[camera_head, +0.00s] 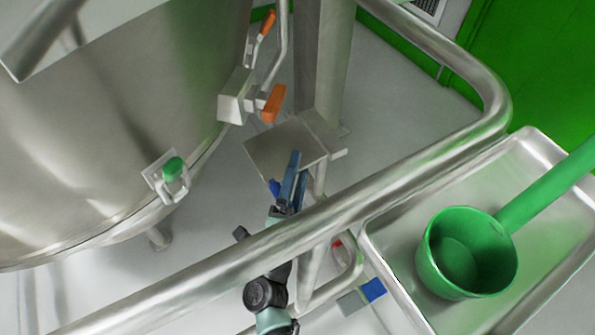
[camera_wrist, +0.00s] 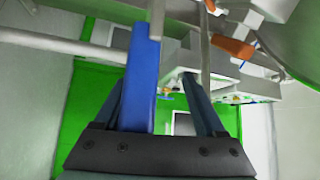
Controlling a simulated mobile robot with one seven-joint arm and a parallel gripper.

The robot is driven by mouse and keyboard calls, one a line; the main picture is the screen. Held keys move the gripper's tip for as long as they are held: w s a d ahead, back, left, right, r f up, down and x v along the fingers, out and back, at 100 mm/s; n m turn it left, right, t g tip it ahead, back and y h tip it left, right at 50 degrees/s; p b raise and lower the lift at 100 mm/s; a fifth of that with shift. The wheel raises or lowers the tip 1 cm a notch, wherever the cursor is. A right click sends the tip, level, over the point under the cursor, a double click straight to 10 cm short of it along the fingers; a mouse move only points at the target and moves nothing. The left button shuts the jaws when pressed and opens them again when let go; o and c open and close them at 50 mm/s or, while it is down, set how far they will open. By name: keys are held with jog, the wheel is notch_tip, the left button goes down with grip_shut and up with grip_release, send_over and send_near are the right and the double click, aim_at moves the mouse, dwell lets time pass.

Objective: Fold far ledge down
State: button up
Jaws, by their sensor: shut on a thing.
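The far ledge (camera_head: 284,146) is a small square metal plate beside an upright steel post, beyond the rail in the head view. From above, its flat face shows; it looks raised, but its exact tilt is hard to tell. My gripper (camera_head: 289,180) is at the ledge's near edge, reaching from below the rail. In the wrist view, a blue handle (camera_wrist: 142,80) stands between the fingers of my gripper (camera_wrist: 152,85), close to the left finger. The gripper is shut on this handle. The handle's join to the plate is unclear.
A thick steel rail (camera_head: 230,245) crosses over my arm. A large steel vessel (camera_head: 90,130) with orange handles (camera_head: 273,103) and a green-knobbed latch (camera_head: 173,168) stands left. A tray (camera_head: 545,150) with a green scoop (camera_head: 467,252) is right. Another blue-tabbed ledge (camera_head: 373,290) sits below the rail.

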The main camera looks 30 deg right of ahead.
jog(key=r+p+v, duration=0.1)
jog(key=p+v, duration=0.1)
jog(key=v, duration=1.2)
jog(key=shift+s+a+p, duration=0.2)
jog(key=shift+a+p, duration=0.15)
jog(key=shift+a, duration=0.15)
dwell(0.4)
dwell(0.4)
